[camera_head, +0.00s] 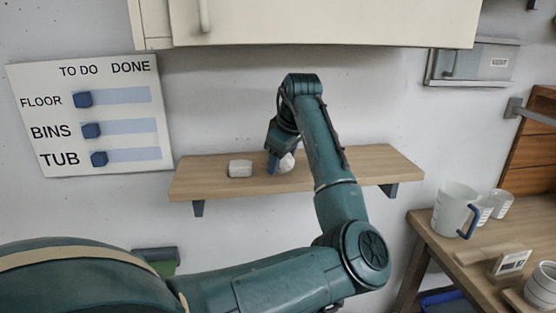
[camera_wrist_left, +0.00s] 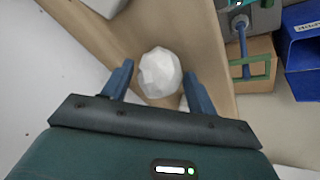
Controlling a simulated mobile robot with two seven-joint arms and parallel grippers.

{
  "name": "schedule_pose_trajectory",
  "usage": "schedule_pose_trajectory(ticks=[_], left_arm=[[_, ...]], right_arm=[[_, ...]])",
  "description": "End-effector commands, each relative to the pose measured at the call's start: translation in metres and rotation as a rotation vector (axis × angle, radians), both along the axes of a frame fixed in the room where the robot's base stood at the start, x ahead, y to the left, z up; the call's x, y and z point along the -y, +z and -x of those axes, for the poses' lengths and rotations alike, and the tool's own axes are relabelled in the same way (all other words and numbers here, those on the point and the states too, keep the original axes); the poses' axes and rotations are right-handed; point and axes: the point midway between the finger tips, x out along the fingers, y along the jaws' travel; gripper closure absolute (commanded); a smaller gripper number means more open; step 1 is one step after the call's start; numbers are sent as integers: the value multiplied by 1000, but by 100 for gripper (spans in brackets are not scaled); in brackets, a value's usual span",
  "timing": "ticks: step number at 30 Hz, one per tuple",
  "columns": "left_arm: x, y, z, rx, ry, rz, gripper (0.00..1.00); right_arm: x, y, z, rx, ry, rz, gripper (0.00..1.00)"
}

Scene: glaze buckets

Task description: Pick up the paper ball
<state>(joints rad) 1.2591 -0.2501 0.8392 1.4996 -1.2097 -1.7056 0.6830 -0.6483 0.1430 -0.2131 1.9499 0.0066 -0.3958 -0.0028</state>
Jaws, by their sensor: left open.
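The paper ball (camera_wrist_left: 160,73) is white and crumpled. In the left wrist view it sits between the two fingers of my left gripper (camera_wrist_left: 158,85), which are open on either side of it. In the head view the ball (camera_head: 287,163) shows on the wooden wall shelf (camera_head: 355,167), partly hidden by my left gripper (camera_head: 278,163), which points down at the shelf. The frames do not show clearly whether a finger touches the ball. My right gripper is not in view.
A small white block (camera_head: 240,168) lies on the shelf left of the ball. A cream cabinet (camera_head: 310,25) hangs above. A chore board (camera_head: 90,115) is on the wall at left. A wooden table (camera_head: 450,255) with a white jug (camera_head: 453,208) stands at right.

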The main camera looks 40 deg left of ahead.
Motion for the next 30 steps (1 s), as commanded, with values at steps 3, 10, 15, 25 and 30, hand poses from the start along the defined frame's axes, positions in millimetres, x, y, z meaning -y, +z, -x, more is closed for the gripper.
schedule_pose_trajectory(ticks=[3,10,15,25,30], left_arm=[[0,0,0,1,0,0,42],[0,0,0,0,0,0,55],[0,0,0,0,0,0,69],[0,1,0,0,0,0,75],[-3,7,1,1,0,-1,75]], right_arm=[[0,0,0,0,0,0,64],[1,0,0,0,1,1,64],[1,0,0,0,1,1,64],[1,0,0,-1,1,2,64],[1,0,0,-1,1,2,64]])
